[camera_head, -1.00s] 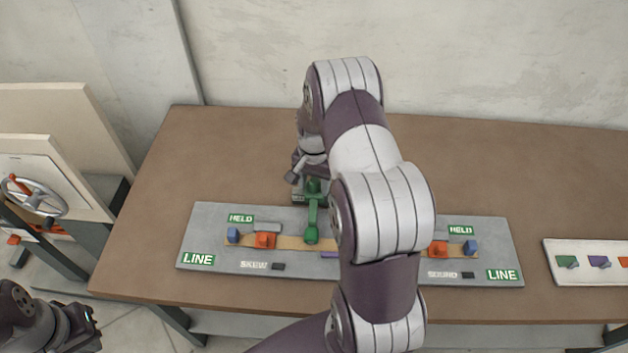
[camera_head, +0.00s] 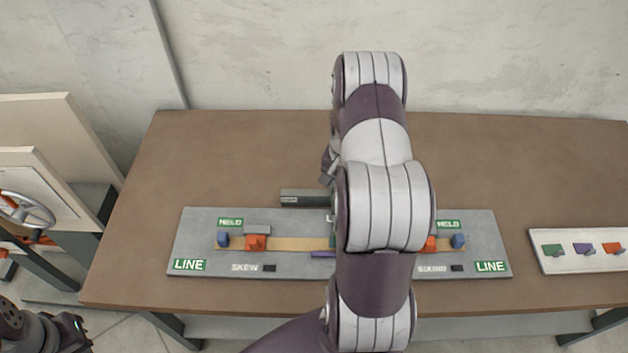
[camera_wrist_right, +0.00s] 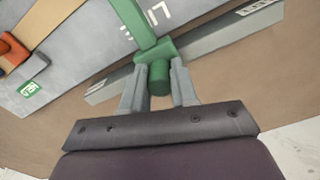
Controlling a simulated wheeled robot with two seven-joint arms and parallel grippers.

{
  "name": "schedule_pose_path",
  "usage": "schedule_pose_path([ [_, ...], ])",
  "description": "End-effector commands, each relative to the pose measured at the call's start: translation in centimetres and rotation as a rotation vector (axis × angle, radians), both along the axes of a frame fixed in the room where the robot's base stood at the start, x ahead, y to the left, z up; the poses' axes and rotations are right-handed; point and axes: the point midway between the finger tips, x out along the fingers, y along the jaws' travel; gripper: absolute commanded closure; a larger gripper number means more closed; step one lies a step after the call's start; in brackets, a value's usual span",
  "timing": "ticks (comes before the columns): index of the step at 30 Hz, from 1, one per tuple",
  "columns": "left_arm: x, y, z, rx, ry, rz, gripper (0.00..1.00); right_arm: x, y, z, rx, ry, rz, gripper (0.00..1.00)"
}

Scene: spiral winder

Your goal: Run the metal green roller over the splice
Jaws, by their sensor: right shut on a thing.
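In the right wrist view the metal green roller (camera_wrist_right: 159,76) has its handle end between the fingers of my right gripper (camera_wrist_right: 158,90), which is shut on it. Its green arm runs up over the grey board and out of the frame, so the roller head is out of that view. In the head view my right arm hides the gripper and nearly all of the roller. The tan strip (camera_head: 290,244) lies along the grey board (camera_head: 200,232); its middle, with any splice, is behind my arm. My left gripper (camera_head: 78,328) is at the lower left, off the table; its jaws are unclear.
Orange clamps (camera_head: 256,243) and blue blocks (camera_head: 222,240) sit at both ends of the strip. A purple piece (camera_head: 322,254) lies at its front edge. A dark grey bar (camera_head: 303,197) is behind the board. A white panel (camera_head: 558,262) with coloured pieces is at right.

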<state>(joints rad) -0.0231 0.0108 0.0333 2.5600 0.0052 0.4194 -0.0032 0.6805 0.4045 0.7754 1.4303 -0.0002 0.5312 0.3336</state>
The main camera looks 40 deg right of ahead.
Motion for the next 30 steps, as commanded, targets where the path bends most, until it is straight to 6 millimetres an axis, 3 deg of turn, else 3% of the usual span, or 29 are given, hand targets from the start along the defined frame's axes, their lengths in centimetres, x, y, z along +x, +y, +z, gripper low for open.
schedule_pose_path([
  [6,0.0,0.0,0.2,0.0,0.0,0.0,1.0,-3.7,-4.2,0.0,0.001,0.002,-0.005,1.0],
  [12,0.0,0.0,0.2,0.0,0.0,0.0,1.0,-5.8,-6.8,0.0,0.002,0.001,-0.002,1.0],
  [18,0.0,0.0,0.2,0.0,0.0,0.0,1.0,-6.7,-7.8,0.0,0.003,0.002,0.0,1.0],
  [29,0.0,0.0,0.2,0.0,0.0,0.0,1.0,-6.9,-8.1,0.0,0.0,0.001,0.0,1.0],
  [30,0.0,0.0,0.2,0.0,0.0,0.0,1.0,-6.9,-8.1,0.0,0.0,0.001,0.0,0.62],
])
